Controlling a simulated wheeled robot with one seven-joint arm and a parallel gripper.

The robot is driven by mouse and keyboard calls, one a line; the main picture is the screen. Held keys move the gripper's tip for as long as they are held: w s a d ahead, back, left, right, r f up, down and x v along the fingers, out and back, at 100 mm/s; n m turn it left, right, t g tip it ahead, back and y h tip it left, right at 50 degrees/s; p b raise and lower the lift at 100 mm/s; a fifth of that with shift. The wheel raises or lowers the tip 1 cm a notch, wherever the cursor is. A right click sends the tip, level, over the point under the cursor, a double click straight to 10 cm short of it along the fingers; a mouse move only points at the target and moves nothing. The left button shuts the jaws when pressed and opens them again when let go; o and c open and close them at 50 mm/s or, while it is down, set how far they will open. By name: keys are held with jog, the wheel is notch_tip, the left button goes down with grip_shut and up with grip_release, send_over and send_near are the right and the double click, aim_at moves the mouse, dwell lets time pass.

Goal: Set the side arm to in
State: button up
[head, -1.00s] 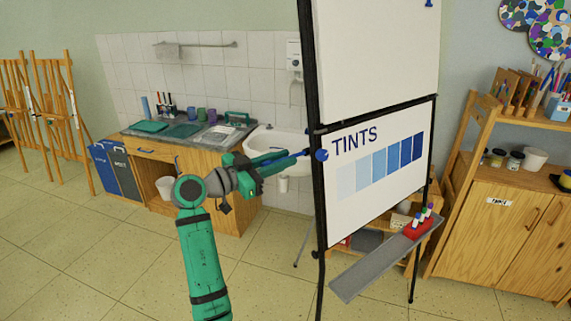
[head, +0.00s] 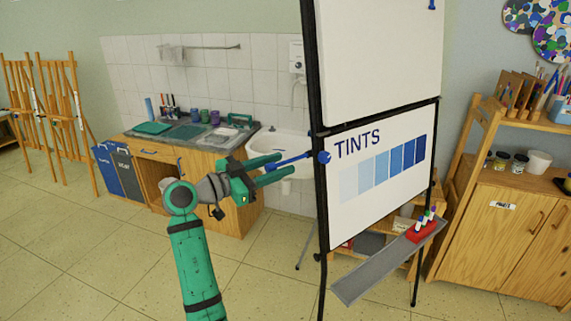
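The side arm (head: 300,159) is a thin blue rod. It sticks out to the left from a round blue knob on the black left post of the flipchart stand (head: 322,220). My gripper (head: 286,163) has two green fingers. They are spread apart, one above and one below the outer part of the rod, as seen in the head view. The rod's outer end reaches in between the fingers. I cannot tell whether either finger touches it.
The stand's board with the "TINTS" chart (head: 385,165) is just right of my gripper. A grey tray (head: 375,272) with a red marker holder (head: 421,231) juts out below. A white sink (head: 285,145) and wooden counter (head: 225,205) stand behind. Floor at left is clear.

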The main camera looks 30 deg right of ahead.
jog(key=a, duration=0.8)
